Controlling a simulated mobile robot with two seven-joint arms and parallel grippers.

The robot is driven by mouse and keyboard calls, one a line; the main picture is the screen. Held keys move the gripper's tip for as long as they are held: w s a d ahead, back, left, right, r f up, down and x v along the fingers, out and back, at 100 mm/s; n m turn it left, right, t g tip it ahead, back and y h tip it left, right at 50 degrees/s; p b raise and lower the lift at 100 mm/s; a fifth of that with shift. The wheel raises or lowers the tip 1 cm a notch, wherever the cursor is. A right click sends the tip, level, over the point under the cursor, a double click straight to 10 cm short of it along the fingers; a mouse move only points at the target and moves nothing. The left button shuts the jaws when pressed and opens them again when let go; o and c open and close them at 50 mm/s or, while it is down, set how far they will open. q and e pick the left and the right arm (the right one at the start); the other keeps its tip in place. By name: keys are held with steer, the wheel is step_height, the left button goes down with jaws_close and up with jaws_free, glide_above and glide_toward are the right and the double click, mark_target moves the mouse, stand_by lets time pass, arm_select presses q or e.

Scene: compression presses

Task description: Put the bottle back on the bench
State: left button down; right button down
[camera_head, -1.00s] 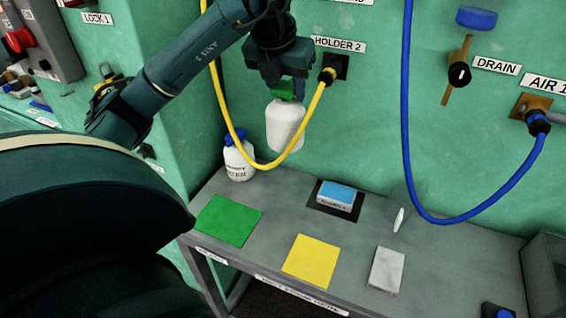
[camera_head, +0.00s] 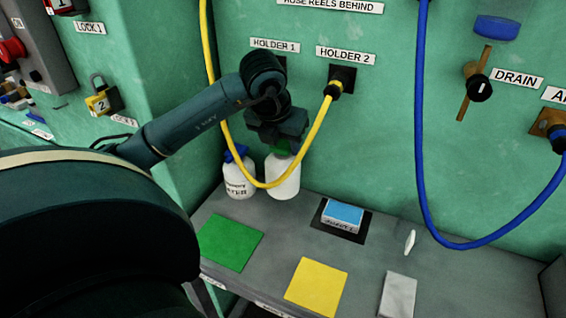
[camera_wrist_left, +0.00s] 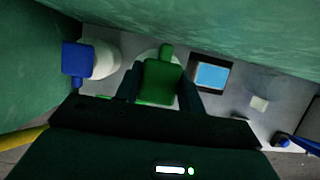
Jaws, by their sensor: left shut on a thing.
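My left gripper (camera_head: 280,143) is shut on the green top of a white bottle (camera_head: 283,178). In the head view the bottle is upright at the back of the grey bench (camera_head: 255,287), close to the wall; I cannot tell whether its base touches the bench. The yellow hose passes in front of it. In the left wrist view the green top (camera_wrist_left: 160,80) sits between the two dark fingers and hides most of the white body. A second white bottle with a blue cap (camera_head: 238,178) stands just left of it. My right gripper is not in view.
The yellow hose (camera_head: 318,130) loops down close to the held bottle. A blue-topped block (camera_head: 342,215) lies on a dark pad. Green (camera_head: 230,242) and yellow (camera_head: 317,286) squares, a grey block (camera_head: 398,295) and a small white item (camera_head: 410,241) are on the bench. A blue hose (camera_head: 422,150) hangs at right.

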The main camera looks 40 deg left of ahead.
mark_target(281, 157)
arm_select(q)
step_height(281, 157, down, 5)
steer(key=shift+f, duration=0.1)
stand_by(0.3)
steer(key=shift+f, duration=0.2)
steer(key=c, duration=0.9)
jaws_free()
steer(key=shift+o, duration=0.2)
steer(key=shift+r, duration=0.1)
